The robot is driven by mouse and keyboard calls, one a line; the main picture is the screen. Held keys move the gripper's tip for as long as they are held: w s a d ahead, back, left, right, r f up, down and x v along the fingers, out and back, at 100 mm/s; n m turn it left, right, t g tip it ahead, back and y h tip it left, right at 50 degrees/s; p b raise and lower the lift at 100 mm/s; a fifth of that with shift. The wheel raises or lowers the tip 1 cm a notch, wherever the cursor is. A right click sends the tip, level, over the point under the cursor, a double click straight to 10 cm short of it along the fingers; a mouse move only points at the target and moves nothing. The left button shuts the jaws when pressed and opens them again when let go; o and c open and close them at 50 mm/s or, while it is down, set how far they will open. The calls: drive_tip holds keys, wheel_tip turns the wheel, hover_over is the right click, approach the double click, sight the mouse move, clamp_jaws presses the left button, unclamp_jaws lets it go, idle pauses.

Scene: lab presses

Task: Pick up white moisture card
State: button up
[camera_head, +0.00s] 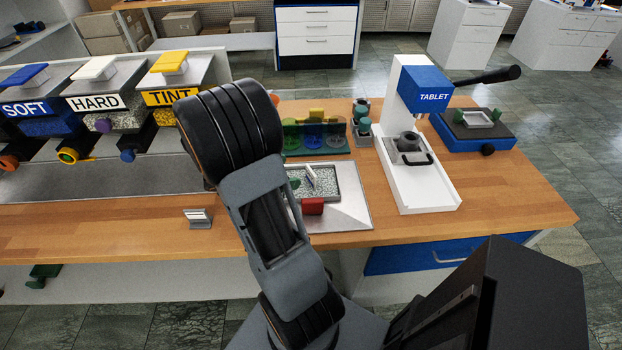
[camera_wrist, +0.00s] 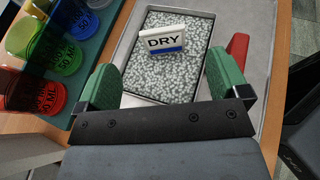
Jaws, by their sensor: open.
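The white moisture card (camera_wrist: 164,41) reads DRY and has a blue stripe along its lower edge. It stands in the tray of grey granules (camera_wrist: 198,20). In the head view the card (camera_head: 312,177) shows as a small white piece in the tray, partly behind my arm. My gripper (camera_wrist: 166,78) is open, with its green fingers apart on either side of the tray. The card lies ahead of the fingertips, roughly between them, and nothing is held. In the head view my arm hides most of the gripper.
A red block (camera_wrist: 237,46) sits right of the tray, near my right finger. Coloured cups (camera_wrist: 66,52) stand on a green rack at the left. A white TABLET press (camera_head: 422,130) stands right of the tray. A small card holder (camera_head: 198,218) sits near the bench's front edge.

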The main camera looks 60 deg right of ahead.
sight(310, 172)
drive_tip(key=shift+x, duration=4.25)
drive_tip(key=shift+a+f, duration=0.1)
drive_tip(key=shift+f, duration=0.05)
drive_tip(key=shift+c, duration=0.4)
drive_tip(key=c, duration=1)
